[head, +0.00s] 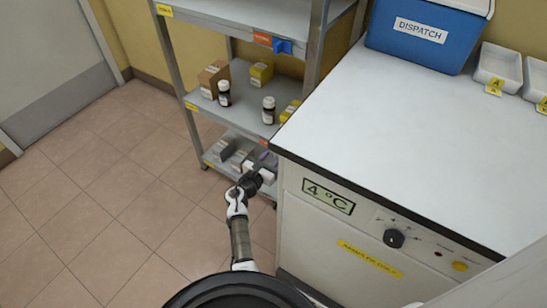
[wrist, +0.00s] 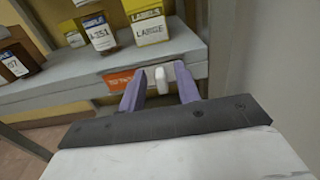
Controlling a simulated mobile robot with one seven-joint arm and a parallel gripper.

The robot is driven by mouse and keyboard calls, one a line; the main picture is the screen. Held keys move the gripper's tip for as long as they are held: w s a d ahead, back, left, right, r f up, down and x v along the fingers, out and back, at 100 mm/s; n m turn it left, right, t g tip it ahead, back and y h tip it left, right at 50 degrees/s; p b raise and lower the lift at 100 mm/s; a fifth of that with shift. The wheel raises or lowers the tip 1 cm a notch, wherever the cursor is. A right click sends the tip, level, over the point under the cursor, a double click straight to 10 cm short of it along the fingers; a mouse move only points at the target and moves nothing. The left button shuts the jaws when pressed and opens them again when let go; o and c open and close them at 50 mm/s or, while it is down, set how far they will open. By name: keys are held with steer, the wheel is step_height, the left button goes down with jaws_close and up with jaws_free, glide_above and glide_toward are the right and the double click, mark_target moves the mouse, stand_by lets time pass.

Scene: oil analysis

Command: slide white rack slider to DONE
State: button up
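The white rack slider (wrist: 160,80) is a small white knob at the front edge of the middle shelf (wrist: 75,85), seen in the wrist view. A red-orange label (wrist: 118,80), partly covered by a finger, is on the shelf edge to its left. My gripper (wrist: 160,87) is open, with one purple finger on each side of the slider in the picture. I cannot tell whether either finger touches it. In the head view my gripper (head: 268,160) is at the rack's right end, low by the white cabinet, and I cannot make out the white slider there.
Amber bottles (wrist: 100,32) and yellow label boxes (wrist: 148,22) stand on the shelf above the slider. A blue slider (head: 283,46) is on the top shelf edge. The white cabinet (head: 330,225) stands close on the right. Tiled floor (head: 100,190) is clear at left.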

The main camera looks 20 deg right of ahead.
mark_target(265, 140)
steer(key=shift+w+d, duration=0.1)
steer(key=shift+c, duration=0.3)
jaws_close()
steer(key=w+a+b, duration=0.1)
steer(key=w+a, duration=0.1)
steer(key=w+a+b, duration=0.1)
steer(key=w, duration=0.1)
steer(key=shift+w+a, duration=0.35)
steer(key=shift+w+a+r, duration=0.1)
steer(key=shift+o, duration=0.3)
jaws_free()
